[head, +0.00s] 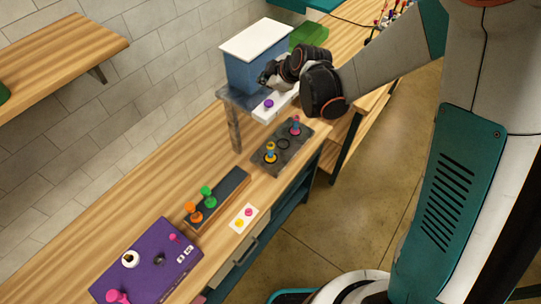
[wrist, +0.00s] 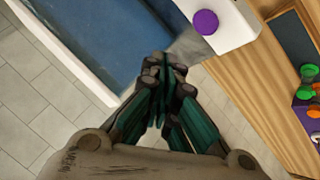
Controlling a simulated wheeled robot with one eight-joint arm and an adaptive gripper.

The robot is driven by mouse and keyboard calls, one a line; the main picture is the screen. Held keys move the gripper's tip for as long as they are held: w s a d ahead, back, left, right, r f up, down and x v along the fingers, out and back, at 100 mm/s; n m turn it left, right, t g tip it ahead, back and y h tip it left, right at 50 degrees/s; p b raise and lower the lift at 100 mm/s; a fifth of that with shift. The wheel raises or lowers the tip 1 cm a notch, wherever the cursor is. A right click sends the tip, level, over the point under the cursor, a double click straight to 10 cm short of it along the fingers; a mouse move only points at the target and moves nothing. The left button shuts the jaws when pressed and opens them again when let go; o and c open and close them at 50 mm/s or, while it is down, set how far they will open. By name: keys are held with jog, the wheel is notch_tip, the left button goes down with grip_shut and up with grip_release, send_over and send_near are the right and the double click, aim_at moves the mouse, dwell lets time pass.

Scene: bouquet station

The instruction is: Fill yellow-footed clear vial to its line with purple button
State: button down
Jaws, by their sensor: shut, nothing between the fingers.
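The purple button (head: 269,104) sits on a white block (head: 282,104) below the front of a blue tank (head: 254,74). The button also shows in the wrist view (wrist: 205,22), above and right of my fingertips. My gripper (head: 265,78) is shut and empty, beside the tank and a little above and behind the button in the head view; its closed fingers show in the wrist view (wrist: 165,75), apart from the button. A small vial with yellow at its base (head: 270,153) stands on a dark tray (head: 272,171) in front of the stand. Its fill level and line are too small to tell.
A dark rack (head: 226,191) holds green and orange pieces (head: 208,195). A card with coloured dots (head: 244,217) and a purple mat (head: 140,272) lie nearer. A metal post (head: 234,130) supports the tank.

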notch_tip(320, 180, up, 4)
jog(key=shift+f+p, duration=0.1)
jog(key=shift+p, duration=0.8)
jog(key=shift+f, duration=0.1)
jog(key=b, duration=0.5)
send_over(267, 104)
notch_tip(267, 104, down, 8)
jog(key=shift+f+b, duration=0.35)
jog(key=shift+b, duration=0.2)
jog(key=shift+f, duration=0.1)
dwell(0.5)
jog(key=shift+f+b, duration=0.3)
jog(key=shift+b, duration=0.3)
